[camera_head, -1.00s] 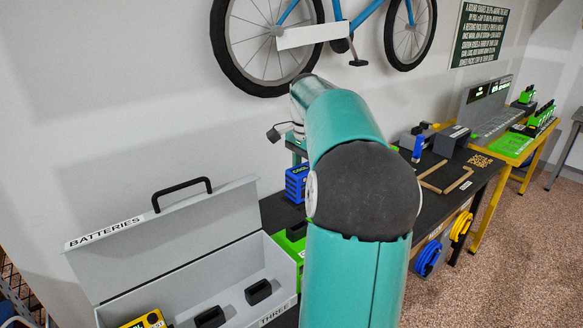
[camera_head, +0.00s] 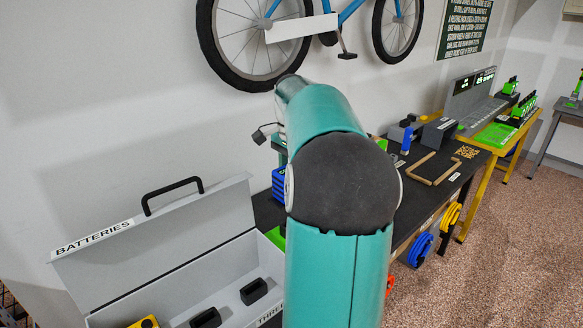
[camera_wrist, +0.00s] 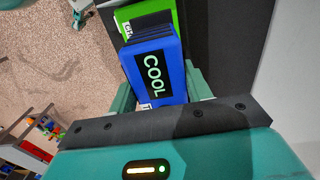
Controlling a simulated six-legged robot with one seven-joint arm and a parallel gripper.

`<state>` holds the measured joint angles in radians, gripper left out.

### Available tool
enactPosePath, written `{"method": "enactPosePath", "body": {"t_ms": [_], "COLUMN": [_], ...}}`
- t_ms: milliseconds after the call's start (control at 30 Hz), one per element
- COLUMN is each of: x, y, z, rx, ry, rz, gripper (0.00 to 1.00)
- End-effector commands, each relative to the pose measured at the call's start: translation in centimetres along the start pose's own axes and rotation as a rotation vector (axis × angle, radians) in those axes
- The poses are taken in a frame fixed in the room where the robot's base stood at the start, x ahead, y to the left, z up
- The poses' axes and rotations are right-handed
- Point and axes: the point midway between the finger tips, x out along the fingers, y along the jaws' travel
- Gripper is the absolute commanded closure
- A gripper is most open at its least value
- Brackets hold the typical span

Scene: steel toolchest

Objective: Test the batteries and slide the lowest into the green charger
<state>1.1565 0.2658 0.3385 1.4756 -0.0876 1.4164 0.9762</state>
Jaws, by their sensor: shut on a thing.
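My gripper (camera_wrist: 162,97) is shut on a blue battery (camera_wrist: 153,68) with a black label reading COOL and dark ribs along its far end. In the head view the blue battery (camera_head: 279,184) shows in part at the left edge of my arm, which hides the gripper there. The green charger (camera_wrist: 128,14) is partly covered by the blue battery in the wrist view; whether they touch I cannot tell. In the head view only a sliver of the charger (camera_head: 274,238) shows beside my arm. A yellow battery (camera_head: 147,322) shows at the bottom edge, in the grey battery box.
The open grey battery box (camera_head: 150,256), with black holders inside, stands at the left. Farther along the black bench (camera_head: 428,209) are wooden strips and a dark block (camera_head: 436,131). A yellow-legged table (camera_head: 497,140) with a display stands beyond. The wall is behind.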

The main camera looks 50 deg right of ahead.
Motion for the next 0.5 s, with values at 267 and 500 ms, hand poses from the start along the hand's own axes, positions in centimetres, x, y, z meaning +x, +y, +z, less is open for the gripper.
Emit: {"method": "enactPosePath", "body": {"t_ms": [267,500], "x": [2.4,3.9], "y": [-0.1,-0.2], "z": [0.0,0.0], "rx": [0.0,0.0], "ry": [0.0,0.001], "rz": [0.0,-0.001], "gripper": [0.92,0.92]}}
